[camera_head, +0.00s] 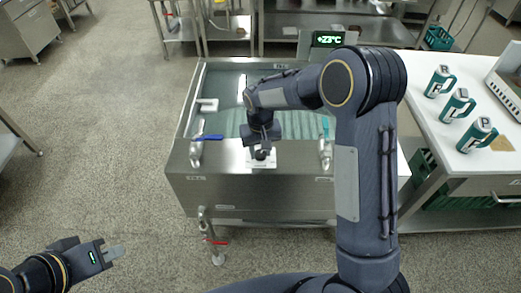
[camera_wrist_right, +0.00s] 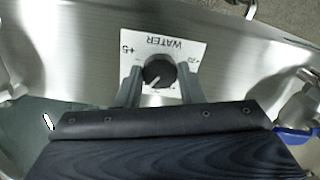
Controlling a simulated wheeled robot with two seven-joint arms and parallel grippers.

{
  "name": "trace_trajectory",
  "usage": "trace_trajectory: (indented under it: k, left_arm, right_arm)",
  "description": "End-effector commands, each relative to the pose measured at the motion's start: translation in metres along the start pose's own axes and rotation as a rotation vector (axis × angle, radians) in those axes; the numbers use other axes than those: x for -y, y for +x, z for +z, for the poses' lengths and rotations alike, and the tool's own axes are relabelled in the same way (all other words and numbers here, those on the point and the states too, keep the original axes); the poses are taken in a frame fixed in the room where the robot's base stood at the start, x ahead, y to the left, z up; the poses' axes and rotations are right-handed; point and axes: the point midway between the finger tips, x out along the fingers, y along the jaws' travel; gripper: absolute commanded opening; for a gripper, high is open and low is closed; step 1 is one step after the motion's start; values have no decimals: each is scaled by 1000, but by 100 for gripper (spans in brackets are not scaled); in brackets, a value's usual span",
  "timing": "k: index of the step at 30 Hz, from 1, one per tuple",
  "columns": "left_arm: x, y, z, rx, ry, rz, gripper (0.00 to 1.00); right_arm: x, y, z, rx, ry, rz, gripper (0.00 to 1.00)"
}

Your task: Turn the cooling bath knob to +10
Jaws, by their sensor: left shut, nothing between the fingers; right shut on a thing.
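The cooling bath knob (camera_wrist_right: 158,72) is round and black, on a white label plate (camera_wrist_right: 185,48) marked WATER and +5, upside down in the right wrist view. Its pale pointer line points to the lower left there. My right gripper (camera_wrist_right: 161,80) is shut on the knob, one finger on each side. In the head view the right gripper (camera_head: 262,149) reaches down to the front panel of the steel cooling bath (camera_head: 225,189), mostly covering the knob. The display (camera_head: 328,40) behind the bath reads +23°C. My left gripper (camera_head: 113,253) is shut and empty, low at the left, away from the bath.
A tap with a blue lever (camera_head: 208,137) stands left of the knob, another tap (camera_head: 325,152) right of it. Several lettered green-and-white mugs (camera_head: 458,104) stand on the white table (camera_head: 452,146) at the right. The floor at the left is clear.

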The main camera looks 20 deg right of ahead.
Motion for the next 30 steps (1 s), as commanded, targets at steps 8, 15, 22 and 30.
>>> trace_trajectory:
  k: [8,15,22,30]
  left_arm:
    - [0,0,0,0,0,0,0]
    - [0,0,0,0,0,0,0]
    - [0,0,0,0,0,0,0]
    - [0,-1,0,0,0,0,0]
  right_arm:
    - [0,0,0,-2,0,-1,11]
    - [0,0,0,-1,-1,0,56]
    - [0,-1,0,-1,-1,0,56]
    - [0,-36,-1,-6,0,-2,56]
